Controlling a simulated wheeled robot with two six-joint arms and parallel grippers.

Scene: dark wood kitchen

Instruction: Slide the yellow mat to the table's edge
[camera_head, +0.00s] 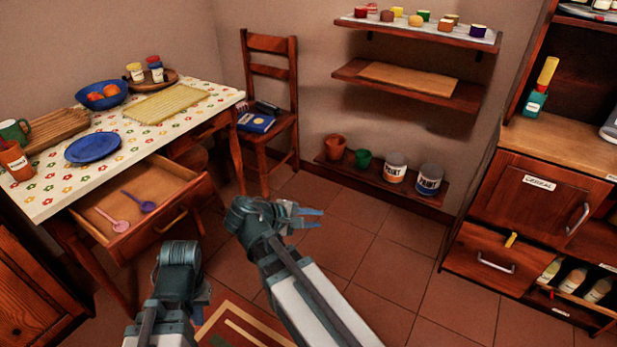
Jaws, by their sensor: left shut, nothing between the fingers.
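The yellow mat (160,106) lies flat on the table (60,190), which has a flowered cloth top. The mat is on the right part of the tabletop, set in a little from the right edge. Nothing lies on it. My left gripper (203,300) is low in front of the table, below the tabletop's front edge, and mostly hidden by its own arm. It is shut and empty. My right gripper (316,218) is over the floor to the right of the table, with its blue-tipped fingers apart and empty. Both are away from the mat.
A blue plate (93,147), blue fruit bowl (102,96), round wooden tray (168,82) with jars and a cutting board (58,128) surround the mat. An open drawer (165,180) with two spoons juts out in front. A chair (272,95) stands behind right.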

